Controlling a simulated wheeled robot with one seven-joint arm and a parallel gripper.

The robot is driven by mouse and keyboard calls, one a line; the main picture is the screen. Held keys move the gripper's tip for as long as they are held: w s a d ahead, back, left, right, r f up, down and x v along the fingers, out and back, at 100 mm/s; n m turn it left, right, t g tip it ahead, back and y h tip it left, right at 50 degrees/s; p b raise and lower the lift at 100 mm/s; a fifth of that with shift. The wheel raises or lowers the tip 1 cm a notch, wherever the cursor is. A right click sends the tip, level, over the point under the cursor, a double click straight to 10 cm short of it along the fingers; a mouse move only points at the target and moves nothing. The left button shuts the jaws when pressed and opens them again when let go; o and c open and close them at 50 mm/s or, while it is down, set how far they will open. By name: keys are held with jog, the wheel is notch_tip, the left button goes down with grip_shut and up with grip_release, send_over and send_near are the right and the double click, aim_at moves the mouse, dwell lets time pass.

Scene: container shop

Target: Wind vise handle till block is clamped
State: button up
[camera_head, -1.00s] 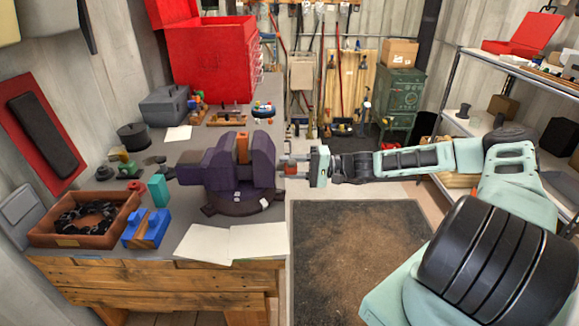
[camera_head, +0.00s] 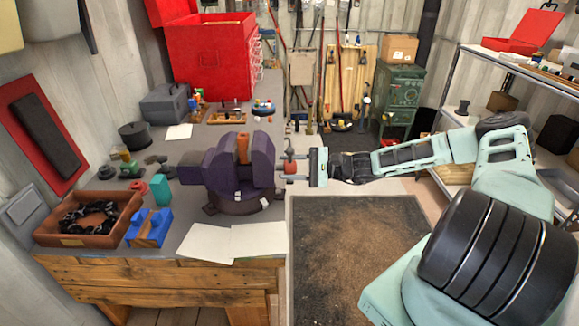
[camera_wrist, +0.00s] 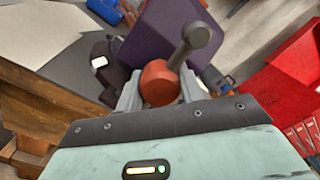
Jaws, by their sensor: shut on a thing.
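The purple vise (camera_head: 224,172) stands on the grey workbench, with an orange block (camera_head: 242,148) upright between its jaws. I cannot tell whether both jaws touch the block. The vise handle (camera_head: 290,155) is at the right side of the vise. In the wrist view it is a grey bar with a grey knob (camera_wrist: 196,38) at its far end and a red-orange ball (camera_wrist: 158,83) at the near end. My gripper (camera_head: 295,168) is right of the vise. Its fingers are shut on the red-orange ball, one on each side. The vise body also shows in the wrist view (camera_wrist: 155,35).
A red tool chest (camera_head: 210,65) stands behind. A dark mat (camera_head: 350,255) covers clear floor right of the bench.

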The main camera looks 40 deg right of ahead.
jog(key=shift+d+f, duration=0.1)
jog(key=shift+d, duration=0.05)
jog(key=o, duration=1)
jog(key=b+v, duration=0.5)
jog(key=v, duration=1.2)
jog(key=shift+s+d+b, duration=0.15)
jog(key=shift+s+b, duration=0.05)
jog(key=shift+b, duration=0.1)
